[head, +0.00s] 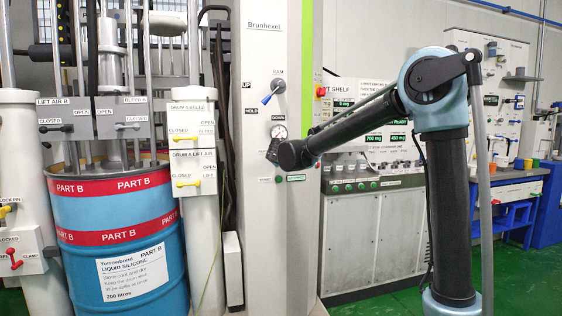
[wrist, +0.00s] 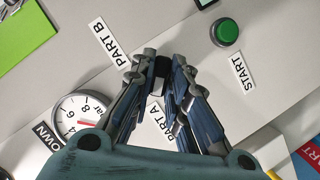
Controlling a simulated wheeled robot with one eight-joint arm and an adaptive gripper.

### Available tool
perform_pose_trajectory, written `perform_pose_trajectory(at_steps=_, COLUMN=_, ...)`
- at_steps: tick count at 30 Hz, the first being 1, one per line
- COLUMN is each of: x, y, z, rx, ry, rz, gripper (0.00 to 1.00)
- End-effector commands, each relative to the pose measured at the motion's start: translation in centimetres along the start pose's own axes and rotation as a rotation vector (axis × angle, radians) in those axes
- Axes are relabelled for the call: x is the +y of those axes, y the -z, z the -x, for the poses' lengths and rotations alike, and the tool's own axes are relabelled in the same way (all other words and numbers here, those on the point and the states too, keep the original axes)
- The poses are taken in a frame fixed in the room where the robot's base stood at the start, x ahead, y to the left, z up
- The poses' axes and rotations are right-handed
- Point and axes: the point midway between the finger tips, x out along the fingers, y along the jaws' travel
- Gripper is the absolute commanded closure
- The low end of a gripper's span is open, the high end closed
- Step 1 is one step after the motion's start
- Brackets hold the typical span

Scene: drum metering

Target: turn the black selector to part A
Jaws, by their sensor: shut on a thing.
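The black selector (wrist: 159,72) sits on the pale panel (wrist: 205,75) between the PART B label (wrist: 110,42) and the PART A label (wrist: 166,128) in the wrist view. My gripper (wrist: 163,64) is shut on the selector, with a finger on each side of it. The fingers cover much of the knob and part of the PART A label, so I cannot tell which label it points to. In the head view my gripper (head: 273,152) is at the front of the Brunhexel column (head: 262,220), just below the gauge, and the selector is hidden there.
A green START button (wrist: 226,32) with its START label (wrist: 242,72) is to the right of my fingers. A round gauge (wrist: 80,117) is to the left. The blue-handled RAM lever (head: 273,93) is higher on the column. A blue PART B drum (head: 120,240) stands left.

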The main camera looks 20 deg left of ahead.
Motion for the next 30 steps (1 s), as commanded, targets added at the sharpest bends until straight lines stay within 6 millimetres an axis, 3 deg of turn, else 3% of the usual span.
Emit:
perform_pose_trajectory(at_steps=10, x=0.3, y=-0.4, z=-0.5, rx=-0.008, ry=-0.005, rz=0.002, gripper=1.00)
perform_pose_trajectory(at_steps=11, x=0.3, y=-0.4, z=-0.5, rx=-0.009, ry=-0.005, rz=0.002, gripper=0.78)
perform_pose_trajectory(at_steps=13, x=0.2, y=-0.4, z=-0.5, rx=-0.008, ry=-0.005, rz=0.001, gripper=0.65)
perform_pose_trajectory(at_steps=30, x=0.1, y=0.3, z=0.5, rx=0.003, ry=-0.004, rz=0.003, gripper=0.65)
